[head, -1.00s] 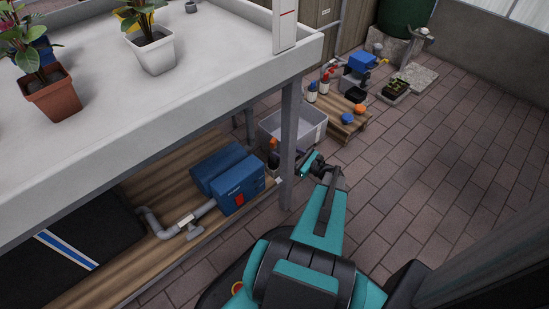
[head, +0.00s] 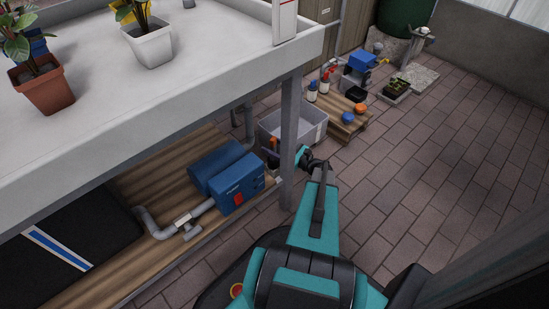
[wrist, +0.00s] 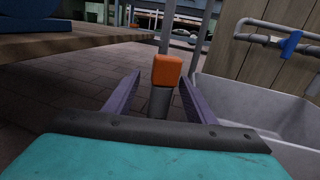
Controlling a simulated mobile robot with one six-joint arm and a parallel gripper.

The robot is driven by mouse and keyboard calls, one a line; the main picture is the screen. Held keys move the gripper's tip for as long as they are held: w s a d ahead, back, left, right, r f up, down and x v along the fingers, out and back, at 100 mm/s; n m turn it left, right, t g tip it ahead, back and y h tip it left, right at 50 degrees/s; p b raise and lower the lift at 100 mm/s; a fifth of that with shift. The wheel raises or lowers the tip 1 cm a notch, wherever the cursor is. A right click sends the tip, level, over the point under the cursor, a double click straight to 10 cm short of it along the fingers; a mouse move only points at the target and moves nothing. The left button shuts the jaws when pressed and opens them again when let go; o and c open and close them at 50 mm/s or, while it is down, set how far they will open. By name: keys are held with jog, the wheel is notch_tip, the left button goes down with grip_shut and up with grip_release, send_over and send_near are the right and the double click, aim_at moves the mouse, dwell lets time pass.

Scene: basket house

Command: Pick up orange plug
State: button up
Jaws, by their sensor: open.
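The orange plug (wrist: 167,71) stands upright in the wrist view, a blocky orange top on a grey cylindrical stem. Its lower end is hidden behind my gripper's body. My gripper (wrist: 159,79) is open, with one purple-grey finger on either side of the plug in the picture. The plug looks closer to the right finger; I cannot tell whether it is between the fingers or beyond them. In the head view a small orange piece (head: 274,143) shows left of the shelf post, by the grey bin. The post hides my gripper's fingers there.
The grey bin (wrist: 265,105) is close on the right in the wrist view. The post (head: 289,140) stands beside my arm. A blue box (head: 237,185) and grey pipe (head: 150,225) lie on the wooden lower shelf. Paved floor on the right is clear.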

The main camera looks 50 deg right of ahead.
dwell(0.4)
grip_shut()
jog(key=shift+r, duration=0.15)
notch_tip(320, 180, up, 10)
jog(key=p, duration=0.4)
dwell(0.8)
